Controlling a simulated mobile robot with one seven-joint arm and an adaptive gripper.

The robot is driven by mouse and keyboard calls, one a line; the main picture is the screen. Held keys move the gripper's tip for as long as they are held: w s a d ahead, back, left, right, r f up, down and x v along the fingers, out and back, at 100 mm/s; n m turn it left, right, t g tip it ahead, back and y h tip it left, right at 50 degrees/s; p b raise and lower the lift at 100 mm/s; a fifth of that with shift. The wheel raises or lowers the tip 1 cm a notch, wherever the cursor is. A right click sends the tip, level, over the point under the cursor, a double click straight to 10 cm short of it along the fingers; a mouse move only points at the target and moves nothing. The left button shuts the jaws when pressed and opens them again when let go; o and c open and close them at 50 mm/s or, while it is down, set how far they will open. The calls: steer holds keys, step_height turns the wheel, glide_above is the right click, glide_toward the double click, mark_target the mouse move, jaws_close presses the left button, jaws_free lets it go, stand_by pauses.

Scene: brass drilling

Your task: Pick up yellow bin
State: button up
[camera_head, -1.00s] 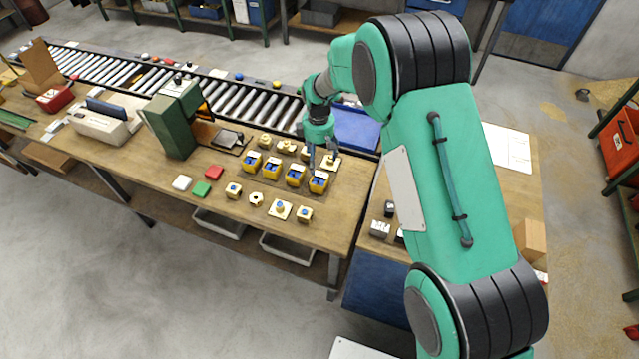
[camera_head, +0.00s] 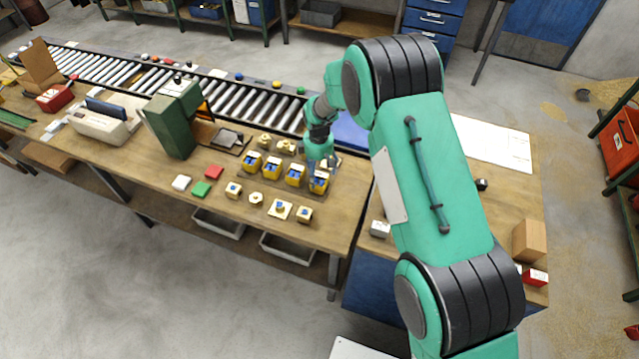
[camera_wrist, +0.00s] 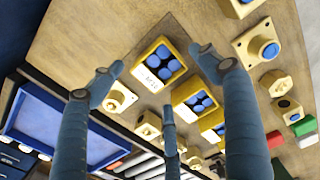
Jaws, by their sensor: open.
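Several small yellow bins with blue round parts inside stand in a row on the wooden bench. The rightmost yellow bin (camera_head: 319,186) is directly by my gripper (camera_head: 318,172) in the head view, partly covered by its fingers. In the wrist view, a yellow bin (camera_wrist: 160,64) with a white label and blue parts lies between the spread fingers of my gripper (camera_wrist: 160,82). The gripper is open and empty. I see no clear finger contact with the bin. A second yellow bin (camera_wrist: 196,100) sits beside it, close to the right finger.
Yellow blocks with blue or dark tops (camera_head: 280,209) lie in front of the bins. Red and green pads (camera_head: 201,189) are to the left. A roller conveyor (camera_head: 235,103) runs behind. A blue tray (camera_wrist: 55,125) lies near the conveyor. Bare bench lies at the front.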

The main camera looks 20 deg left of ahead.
mark_target(318, 180)
steer(key=shift+f, duration=0.15)
steer(key=shift+f, duration=2.45)
steer(key=shift+c, duration=0.6)
steer(key=c, duration=1.2)
